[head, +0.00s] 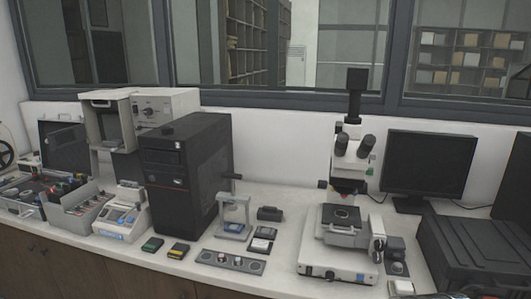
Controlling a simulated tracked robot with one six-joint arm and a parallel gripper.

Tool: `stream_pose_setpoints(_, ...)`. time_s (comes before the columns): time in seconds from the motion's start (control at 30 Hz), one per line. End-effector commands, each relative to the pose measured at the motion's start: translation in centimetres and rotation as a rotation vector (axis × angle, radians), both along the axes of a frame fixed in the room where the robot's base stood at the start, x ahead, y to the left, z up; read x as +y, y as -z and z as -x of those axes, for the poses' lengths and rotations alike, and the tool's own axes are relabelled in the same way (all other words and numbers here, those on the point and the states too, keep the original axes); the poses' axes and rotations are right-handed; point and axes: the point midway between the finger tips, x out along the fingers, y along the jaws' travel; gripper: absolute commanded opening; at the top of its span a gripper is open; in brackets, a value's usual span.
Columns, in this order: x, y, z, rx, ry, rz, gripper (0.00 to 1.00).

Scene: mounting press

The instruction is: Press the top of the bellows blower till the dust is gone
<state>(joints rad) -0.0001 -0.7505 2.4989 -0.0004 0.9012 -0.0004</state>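I cannot make out the bellows blower for certain. A small dark block with a round light top (397,267) sits just right of the microscope base, too small to identify. A small pale round-topped thing (401,287) is partly cut off at the bottom edge. A small grey frame stand (235,217) stands right of the computer tower. No dust can be told at this size. My gripper is not in view.
A black computer tower (190,172) and a grey press-like machine (112,110) stand at left, behind open boxes of parts (72,205). A grey strip with round spots (231,262) lies in front. A monitor (429,163) and black case (478,255) are at right.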

Motion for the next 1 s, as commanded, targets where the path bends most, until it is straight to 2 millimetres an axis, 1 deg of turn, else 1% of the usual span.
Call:
stream_pose_setpoints(0.03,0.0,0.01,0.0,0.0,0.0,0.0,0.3)
stream_pose_setpoints(0.07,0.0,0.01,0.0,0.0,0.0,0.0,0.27)
stream_pose_setpoints(0.4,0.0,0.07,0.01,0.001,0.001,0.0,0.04)
stream_pose_setpoints(0.47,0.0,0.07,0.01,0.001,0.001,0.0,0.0)
stream_pose_setpoints(1.0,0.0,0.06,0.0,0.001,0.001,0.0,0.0)
